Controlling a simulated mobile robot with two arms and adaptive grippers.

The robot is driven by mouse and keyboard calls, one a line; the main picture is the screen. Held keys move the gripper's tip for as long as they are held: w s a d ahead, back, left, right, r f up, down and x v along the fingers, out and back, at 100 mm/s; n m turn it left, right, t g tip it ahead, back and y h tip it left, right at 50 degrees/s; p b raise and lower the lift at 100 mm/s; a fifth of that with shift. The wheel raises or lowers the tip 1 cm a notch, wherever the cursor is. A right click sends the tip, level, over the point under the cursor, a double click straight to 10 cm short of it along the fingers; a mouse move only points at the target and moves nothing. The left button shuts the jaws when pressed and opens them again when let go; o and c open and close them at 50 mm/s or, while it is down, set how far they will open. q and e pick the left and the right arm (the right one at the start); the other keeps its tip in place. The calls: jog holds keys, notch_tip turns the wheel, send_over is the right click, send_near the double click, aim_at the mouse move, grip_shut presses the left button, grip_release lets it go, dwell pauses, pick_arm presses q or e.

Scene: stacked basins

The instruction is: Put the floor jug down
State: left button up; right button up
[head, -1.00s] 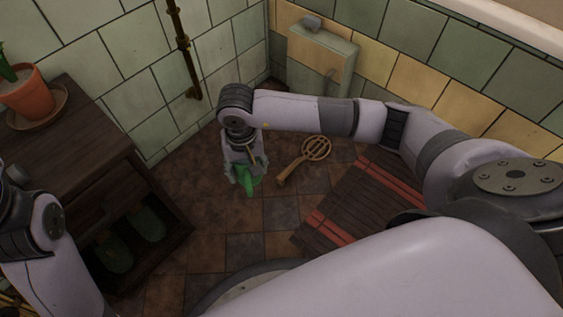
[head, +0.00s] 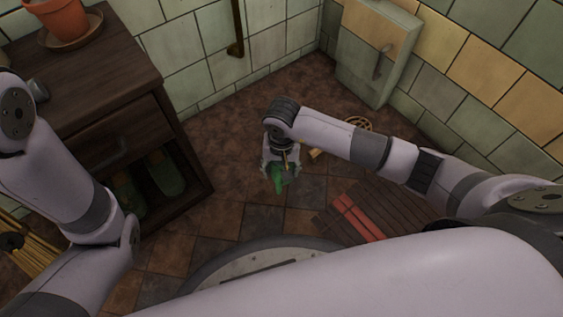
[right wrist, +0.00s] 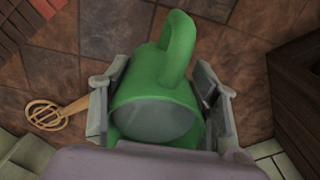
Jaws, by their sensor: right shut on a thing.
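The green floor jug (head: 278,186) is in my right gripper (head: 280,162), over the tiled floor in the middle of the head view. In the right wrist view the jug (right wrist: 155,115) sits between the two fingers, which close on its body from both sides. Its loop handle (right wrist: 178,45) points to the top of that view and its grey, round face shows. I cannot tell whether its base touches the floor. My left arm shows at the left of the head view, but its gripper is not in view.
A round-headed wooden tool (right wrist: 45,115) lies on the floor close by. A dark slatted mat (head: 385,207) with red stripes lies right of the jug. A dark wooden cabinet (head: 85,85) stands left, with a potted plant (head: 62,20) on top. A wall box (head: 375,50) is behind.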

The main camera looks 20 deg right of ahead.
notch_tip(320, 180, down, 3)
jog(key=shift+r+b, duration=0.1)
jog(key=shift+b, duration=0.4)
jog(key=shift+f+b, duration=1.55)
jog(key=shift+f, duration=0.85)
jog(key=shift+r, duration=0.1)
jog(key=o, duration=1.6)
